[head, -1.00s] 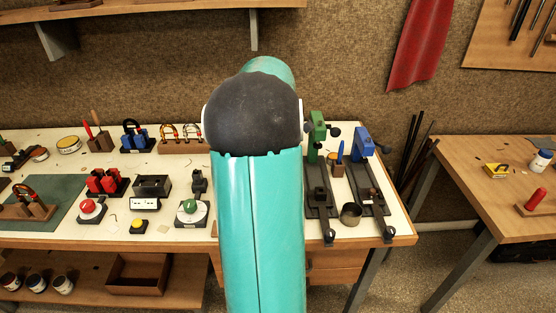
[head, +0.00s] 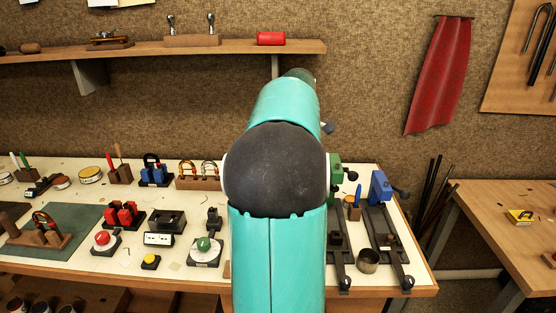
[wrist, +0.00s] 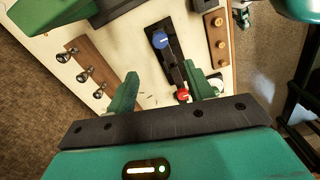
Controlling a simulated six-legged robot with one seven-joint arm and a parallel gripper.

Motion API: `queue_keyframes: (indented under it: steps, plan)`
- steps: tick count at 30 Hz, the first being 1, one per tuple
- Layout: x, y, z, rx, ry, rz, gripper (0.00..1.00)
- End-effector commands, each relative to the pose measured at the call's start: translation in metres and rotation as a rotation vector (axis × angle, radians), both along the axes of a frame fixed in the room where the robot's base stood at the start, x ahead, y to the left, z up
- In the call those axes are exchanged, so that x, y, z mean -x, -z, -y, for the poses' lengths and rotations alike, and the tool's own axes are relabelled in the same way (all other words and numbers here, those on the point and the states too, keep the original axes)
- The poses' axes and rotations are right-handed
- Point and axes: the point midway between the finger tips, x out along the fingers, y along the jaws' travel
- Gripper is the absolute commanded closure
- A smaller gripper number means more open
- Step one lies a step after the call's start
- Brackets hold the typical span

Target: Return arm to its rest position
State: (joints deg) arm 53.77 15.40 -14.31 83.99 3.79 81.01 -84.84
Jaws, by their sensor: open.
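My arm (head: 275,200) rises through the middle of the head view, its teal links joined by a dark rounded joint. My gripper cannot be made out there and is hidden behind the arm. In the wrist view my gripper (wrist: 160,74) shows two green fingers spread apart with nothing held between them. Beyond the fingers is the white bench top, with a dark fixture bearing a blue knob (wrist: 160,40) and a red knob (wrist: 182,96). The gap between fingertips and fixture is hard to judge.
The white workbench (head: 185,274) carries several fixtures, including a green clamp (head: 335,168) and a blue clamp (head: 380,186) right of my arm. A wooden shelf (head: 130,57) spans the wall behind. A second table (head: 500,200) stands right, across a floor gap.

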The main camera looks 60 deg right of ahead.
Motion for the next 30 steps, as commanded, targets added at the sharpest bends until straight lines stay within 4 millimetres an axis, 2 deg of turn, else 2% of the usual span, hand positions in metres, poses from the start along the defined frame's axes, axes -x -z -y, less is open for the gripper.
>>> queue_keyframes:
  steps: [10, 14, 17, 22, 26, 30]
  plan:
    - [-0.002, 0.000, -0.003, 0.001, 0.000, 0.002, 0.48]
    - [-0.023, -0.007, -0.030, 0.018, 0.010, 0.025, 0.48]
    - [-0.052, -0.016, -0.075, 0.039, 0.032, 0.064, 0.48]
    - [-0.093, -0.024, -0.176, 0.065, 0.086, 0.152, 0.48]
    - [-0.106, -0.024, -0.254, 0.069, 0.123, 0.224, 0.48]
    - [-0.103, -0.016, -0.334, 0.052, 0.164, 0.303, 0.48]
